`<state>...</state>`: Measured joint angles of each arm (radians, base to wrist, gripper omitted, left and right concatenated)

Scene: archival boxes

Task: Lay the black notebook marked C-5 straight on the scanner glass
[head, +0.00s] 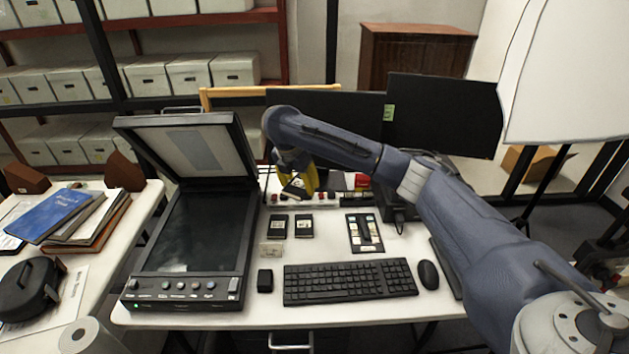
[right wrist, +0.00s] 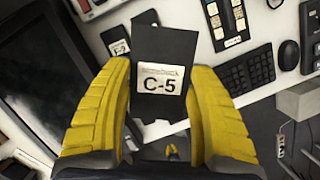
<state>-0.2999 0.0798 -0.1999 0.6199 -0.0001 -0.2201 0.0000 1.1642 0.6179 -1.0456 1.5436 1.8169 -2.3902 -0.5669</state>
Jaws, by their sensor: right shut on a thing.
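The black notebook marked C-5 (right wrist: 167,45) is between the yellow fingers of my right gripper (right wrist: 165,100), its white label facing the wrist camera. In the head view my right gripper (head: 298,182) holds the notebook (head: 293,190) above the back of the desk, right of the scanner. The scanner (head: 243,262) stands on the left of the desk with its lid (head: 200,145) raised. Its dark glass (head: 200,228) is bare. In the right wrist view part of the scanner (right wrist: 45,65) shows at the left. My left gripper is not in view.
Two small black notebooks (head: 304,226) lie right of the scanner, near a small dark block (head: 265,280). A keyboard (head: 348,281), mouse (head: 428,274) and dark board with pale labels (head: 364,233) lie farther right. Monitors (head: 440,115) stand behind my right arm.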

